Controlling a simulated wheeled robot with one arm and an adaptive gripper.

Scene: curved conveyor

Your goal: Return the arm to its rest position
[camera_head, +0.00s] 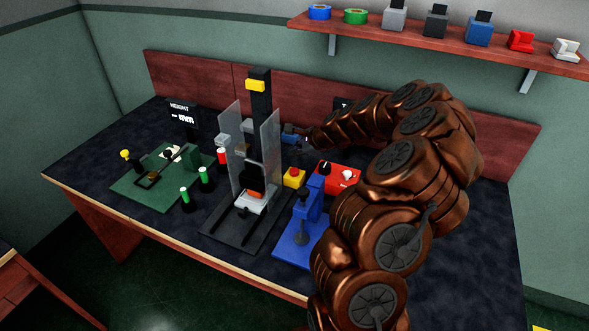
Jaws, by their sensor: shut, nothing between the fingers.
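My arm (395,215) is copper-coloured and rises from the bottom right, curving over the table's right side and reaching left. My gripper (296,140) is at its end, small and dark, beside the right clear panel of the press-like fixture.
The fixture (249,160) stands mid-table with clear side panels. A green plate (135,190) lies left. A wall shelf (450,45) hangs above right.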

